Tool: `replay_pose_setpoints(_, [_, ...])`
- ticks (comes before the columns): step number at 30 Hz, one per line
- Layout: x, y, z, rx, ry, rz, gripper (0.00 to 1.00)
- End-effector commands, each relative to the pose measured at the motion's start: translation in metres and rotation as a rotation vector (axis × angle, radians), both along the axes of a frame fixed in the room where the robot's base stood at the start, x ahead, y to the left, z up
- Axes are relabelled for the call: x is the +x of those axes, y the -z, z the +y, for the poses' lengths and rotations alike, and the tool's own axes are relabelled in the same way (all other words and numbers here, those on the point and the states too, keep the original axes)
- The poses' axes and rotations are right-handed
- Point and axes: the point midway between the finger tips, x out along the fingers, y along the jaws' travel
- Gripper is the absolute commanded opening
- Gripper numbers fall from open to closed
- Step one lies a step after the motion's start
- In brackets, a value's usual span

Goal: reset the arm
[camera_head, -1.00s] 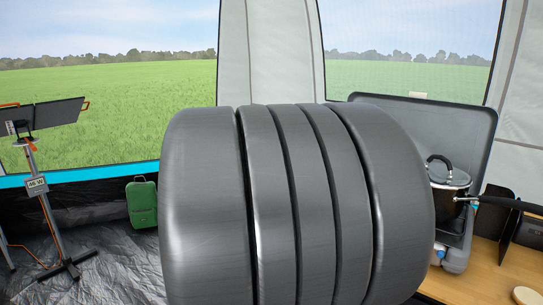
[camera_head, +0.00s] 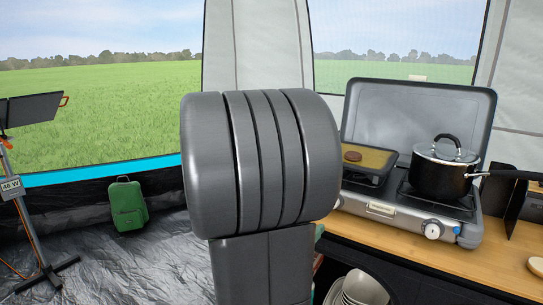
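The task names only the arm. A large dark grey ribbed part of my arm (camera_head: 262,165) stands upright in the middle of the head view, with a lower grey link (camera_head: 262,268) below it. My gripper is not in view, so I cannot see its fingers or whether it holds anything.
A camping stove (camera_head: 412,212) with raised lid stands on the wooden counter (camera_head: 390,242) at right. It bears a griddle (camera_head: 368,160) with a round brown item and a lidded black pot (camera_head: 440,175). Bowls (camera_head: 362,288) sit below.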

Motion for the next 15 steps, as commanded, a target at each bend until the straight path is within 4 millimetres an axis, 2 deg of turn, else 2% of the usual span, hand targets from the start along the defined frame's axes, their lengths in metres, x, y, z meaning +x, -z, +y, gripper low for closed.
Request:
replay_pose_setpoints(8, [0.033, 0.002, -0.029, -0.007, 0.028, -0.009, 0.53])
replay_pose_setpoints(15, [0.070, 0.002, -0.057, -0.007, 0.027, -0.009, 0.53])
